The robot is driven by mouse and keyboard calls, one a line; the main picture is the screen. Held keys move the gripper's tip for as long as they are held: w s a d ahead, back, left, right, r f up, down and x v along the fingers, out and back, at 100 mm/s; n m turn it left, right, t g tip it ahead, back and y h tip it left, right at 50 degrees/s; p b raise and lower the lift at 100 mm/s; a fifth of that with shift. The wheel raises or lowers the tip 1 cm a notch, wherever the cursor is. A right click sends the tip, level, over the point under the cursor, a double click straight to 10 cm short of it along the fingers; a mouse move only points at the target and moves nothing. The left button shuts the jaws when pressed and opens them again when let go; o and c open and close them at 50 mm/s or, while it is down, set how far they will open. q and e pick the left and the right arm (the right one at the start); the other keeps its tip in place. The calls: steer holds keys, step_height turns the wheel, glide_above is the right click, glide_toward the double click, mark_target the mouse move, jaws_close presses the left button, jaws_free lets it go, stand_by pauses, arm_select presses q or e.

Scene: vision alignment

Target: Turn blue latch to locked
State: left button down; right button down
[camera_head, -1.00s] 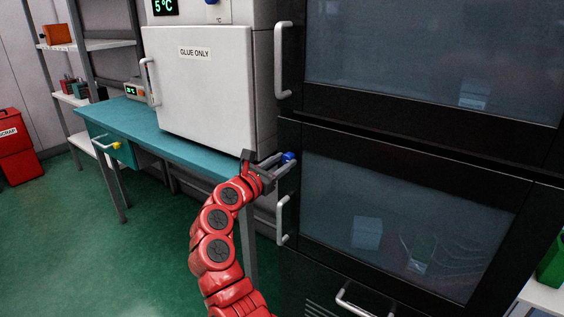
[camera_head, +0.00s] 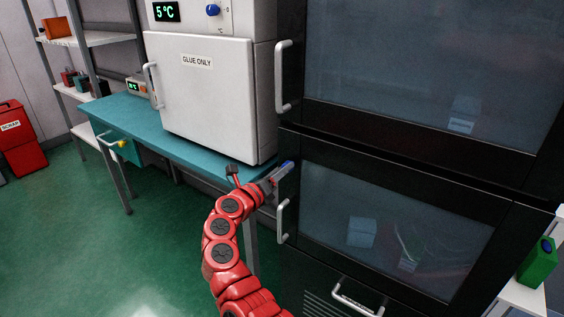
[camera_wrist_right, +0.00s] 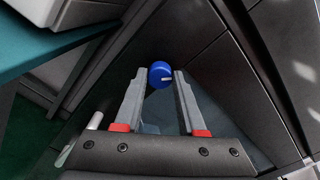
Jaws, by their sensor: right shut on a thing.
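The blue latch (camera_head: 288,164) is on the front of the black cabinet, by the left edge of its lower glass door. In the right wrist view the latch (camera_wrist_right: 160,73) is a round blue knob with a short white mark pointing roughly to the right. My right gripper (camera_head: 279,173) reaches the latch from the left. In the wrist view the gripper (camera_wrist_right: 160,80) has one finger on each side of the knob and is shut on it at the fingertips. The fingers partly hide the latch in the head view. My left gripper is not in view.
The black cabinet has an upper door handle (camera_head: 283,77) and a lower door handle (camera_head: 282,221) near the latch. A white "GLUE ONLY" unit (camera_head: 205,100) stands on a teal table (camera_head: 130,118) to the left. The green floor at left is open.

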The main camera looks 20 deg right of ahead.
steer(key=n+p, duration=0.7)
steer(key=n, duration=0.1)
stand_by(0.5)
steer(key=c, duration=0.5)
jaws_free()
steer(key=shift+a, duration=0.1)
steer(key=b+v, duration=0.2)
steer(key=v, duration=1.5)
